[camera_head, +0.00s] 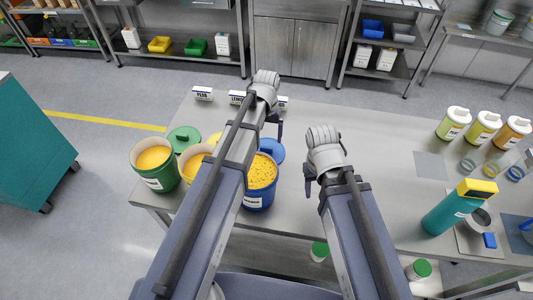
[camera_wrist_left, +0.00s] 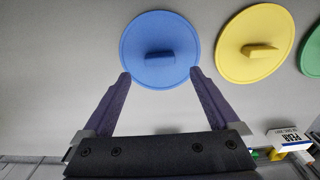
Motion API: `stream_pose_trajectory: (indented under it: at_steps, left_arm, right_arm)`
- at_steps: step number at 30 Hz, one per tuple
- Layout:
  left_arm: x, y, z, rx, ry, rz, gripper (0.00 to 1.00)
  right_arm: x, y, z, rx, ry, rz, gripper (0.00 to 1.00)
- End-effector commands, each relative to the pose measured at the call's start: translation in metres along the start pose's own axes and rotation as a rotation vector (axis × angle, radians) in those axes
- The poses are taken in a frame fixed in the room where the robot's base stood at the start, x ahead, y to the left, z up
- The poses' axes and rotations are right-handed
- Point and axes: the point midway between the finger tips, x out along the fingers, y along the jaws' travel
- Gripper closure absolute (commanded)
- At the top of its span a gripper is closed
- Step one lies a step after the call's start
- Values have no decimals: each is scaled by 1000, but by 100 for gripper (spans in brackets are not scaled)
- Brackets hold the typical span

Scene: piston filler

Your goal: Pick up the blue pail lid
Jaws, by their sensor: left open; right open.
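The blue pail lid (camera_head: 273,149) lies flat on the table beside the blue pail (camera_head: 260,183), partly hidden by my left arm in the head view. In the left wrist view the blue lid (camera_wrist_left: 160,35) is a disc with a raised grip bar on top. My left gripper (camera_wrist_left: 161,76) is open and empty; its fingertips show at the lid's near edge, one on each side, and the bar lies beyond them. In the head view my left gripper (camera_head: 275,118) is above the table near the lid. My right gripper (camera_head: 328,172) is open and empty, to the right of the blue pail.
A yellow lid (camera_wrist_left: 254,44) and a green lid (camera_head: 184,139) lie beside the blue lid. A green pail (camera_head: 158,180) and a yellow-filled pail stand to the left. Labelled signs (camera_head: 203,94) are behind. Jars and a teal bottle (camera_head: 452,208) stand right; the table's middle is clear.

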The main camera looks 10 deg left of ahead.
Motion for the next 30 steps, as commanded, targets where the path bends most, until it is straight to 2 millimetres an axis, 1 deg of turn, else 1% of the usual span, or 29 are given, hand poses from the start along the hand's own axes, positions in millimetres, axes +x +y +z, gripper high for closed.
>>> stream_pose_trajectory:
  at_steps: [5, 16, 19, 25, 26, 30]
  left_arm:
    - [8, 0, 1, 0, 0, 0, 5]
    - [50, 0, 4, 0, 0, 0, 5]
    - [53, 0, 4, 0, 0, 0, 5]
    - [51, 0, 4, 0, 0, 0, 5]
    - [51, 0, 4, 0, 0, 0, 6]
    - [51, 0, 4, 0, 0, 0, 22]
  right_arm:
    - [8, -1, 0, 0, 0, 0, 46]
    - [50, -5, -3, 0, 0, 0, 46]
    - [52, -5, -3, 0, 0, 0, 46]
    - [50, -5, -3, 0, 0, 0, 46]
    - [50, -5, -3, 0, 0, 0, 46]
    - [50, -5, -3, 0, 0, 0, 46]
